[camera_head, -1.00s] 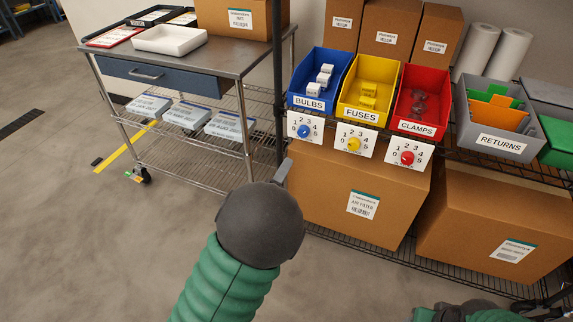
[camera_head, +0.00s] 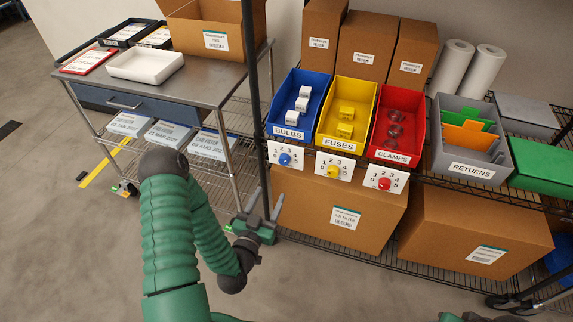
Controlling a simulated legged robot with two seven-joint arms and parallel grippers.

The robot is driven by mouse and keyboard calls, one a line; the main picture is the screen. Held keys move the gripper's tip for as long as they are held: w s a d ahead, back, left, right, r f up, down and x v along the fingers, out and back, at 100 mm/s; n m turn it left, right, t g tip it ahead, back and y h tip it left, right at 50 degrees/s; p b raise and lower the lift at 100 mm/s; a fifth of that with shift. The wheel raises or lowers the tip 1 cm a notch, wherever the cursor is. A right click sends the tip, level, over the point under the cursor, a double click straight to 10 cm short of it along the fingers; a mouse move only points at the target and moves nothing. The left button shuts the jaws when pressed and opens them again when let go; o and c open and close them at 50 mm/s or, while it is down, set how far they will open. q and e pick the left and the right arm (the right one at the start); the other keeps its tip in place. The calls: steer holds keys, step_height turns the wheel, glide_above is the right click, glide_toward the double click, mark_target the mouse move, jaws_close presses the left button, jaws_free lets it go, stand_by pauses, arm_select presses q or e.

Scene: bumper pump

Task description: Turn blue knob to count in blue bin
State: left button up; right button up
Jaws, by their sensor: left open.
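The blue bin (camera_head: 286,96), labelled BULBS, stands on the rack shelf and holds three small white boxes (camera_head: 301,104). The blue knob (camera_head: 284,159) sits on a white dial card (camera_head: 272,152) below the bin, with numbers around it. The knob is too small to tell where it points. My left gripper (camera_head: 267,205) is open and empty, below and a little left of the knob, apart from it, with its fingers pointing up. My right gripper is out of view; only a bit of my green arm shows at the bottom edge.
A yellow bin (camera_head: 324,118) and a red bin (camera_head: 381,128) stand right of the blue one, with a yellow knob (camera_head: 333,171) and a red knob (camera_head: 384,183) below. A dark rack post (camera_head: 252,90) rises just left. A large carton (camera_head: 385,220) sits underneath.

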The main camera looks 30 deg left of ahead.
mark_target(283, 163)
arm_select(q)
steer(key=x, duration=0.8)
steer(key=a+x, duration=0.1)
steer(key=x, duration=0.3)
steer(key=shift+f+b, duration=0.25)
steer(key=shift+b, duration=0.15)
steer(key=shift+w+d+r, duration=0.1)
steer(key=shift+w, duration=0.45)
jaws_close()
